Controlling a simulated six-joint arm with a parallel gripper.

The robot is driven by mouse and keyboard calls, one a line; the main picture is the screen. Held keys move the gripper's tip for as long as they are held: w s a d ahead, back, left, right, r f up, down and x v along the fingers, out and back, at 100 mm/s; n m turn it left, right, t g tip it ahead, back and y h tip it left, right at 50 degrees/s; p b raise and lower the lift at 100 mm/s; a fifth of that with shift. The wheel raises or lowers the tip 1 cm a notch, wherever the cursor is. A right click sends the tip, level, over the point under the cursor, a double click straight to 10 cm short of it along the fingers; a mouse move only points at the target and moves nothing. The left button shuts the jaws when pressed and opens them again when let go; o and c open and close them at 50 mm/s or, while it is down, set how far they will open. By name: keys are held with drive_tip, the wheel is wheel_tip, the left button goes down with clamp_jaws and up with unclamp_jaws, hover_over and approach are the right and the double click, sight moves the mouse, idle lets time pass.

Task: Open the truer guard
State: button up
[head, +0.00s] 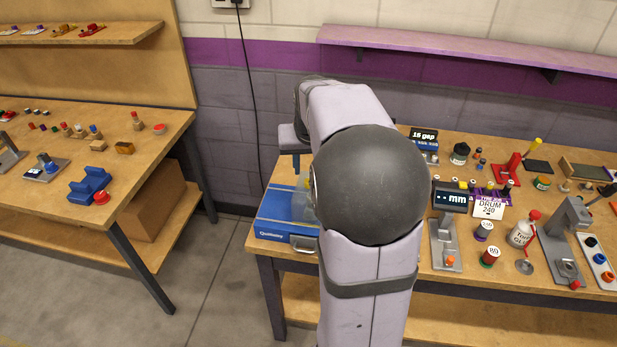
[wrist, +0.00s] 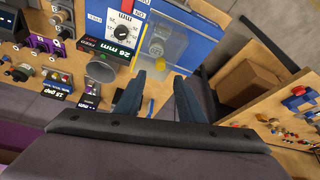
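The blue truer (head: 285,215) sits at the left end of the right workbench. Its clear, yellowish guard (head: 302,203) is partly hidden behind my arm. In the wrist view the truer (wrist: 203,18) is at the top, with its guard (wrist: 158,42) on the front beside a white dial (wrist: 122,32) and a "28 mm" display. Whether the guard is open or closed I cannot tell. My gripper (wrist: 159,79) is open and empty, its two dark fingers pointing towards the guard, apparently short of it. In the head view my arm hides the fingers.
Right of my arm, the bench holds a "mm" gauge (head: 451,197), a drum card (head: 489,207), a glue bottle (head: 524,229), spools and a grey press. Another workbench (head: 150,150) with small parts stands left across an aisle. A purple shelf (head: 470,48) is on the wall.

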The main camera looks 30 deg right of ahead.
drive_tip(key=shift+p+x, duration=0.9)
drive_tip(key=shift+x, duration=2.75)
